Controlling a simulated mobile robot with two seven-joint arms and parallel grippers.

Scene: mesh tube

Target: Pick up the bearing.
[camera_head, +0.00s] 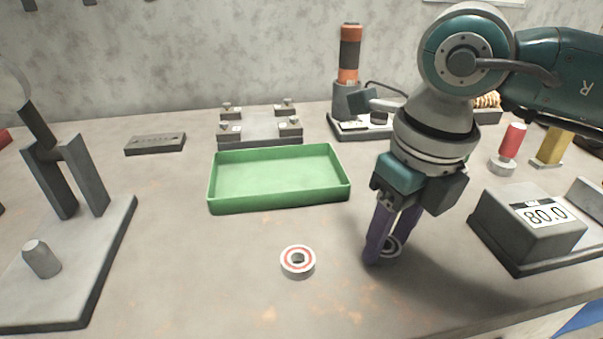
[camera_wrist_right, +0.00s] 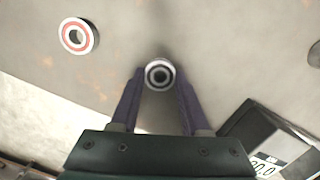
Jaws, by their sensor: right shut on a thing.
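My right gripper (camera_head: 385,252) points down at the table, right of the middle in the head view. Its purple fingers are shut on a small bearing (camera_head: 393,245), which is partly hidden behind the near finger. In the right wrist view this bearing (camera_wrist_right: 159,74) sits between the fingertips, with a pale ring and a dark centre. It is at or very near the table top; I cannot tell if it touches. A second, red-ringed bearing (camera_head: 298,261) lies flat to the left, and also shows in the wrist view (camera_wrist_right: 77,37). My left gripper is not in view.
A green tray (camera_head: 280,203), empty, stands behind the bearings. A grey box gauge (camera_head: 528,226) reading 80.0 is close to the right of my gripper. A grey press stand (camera_head: 75,270) is at left. The table front between is clear.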

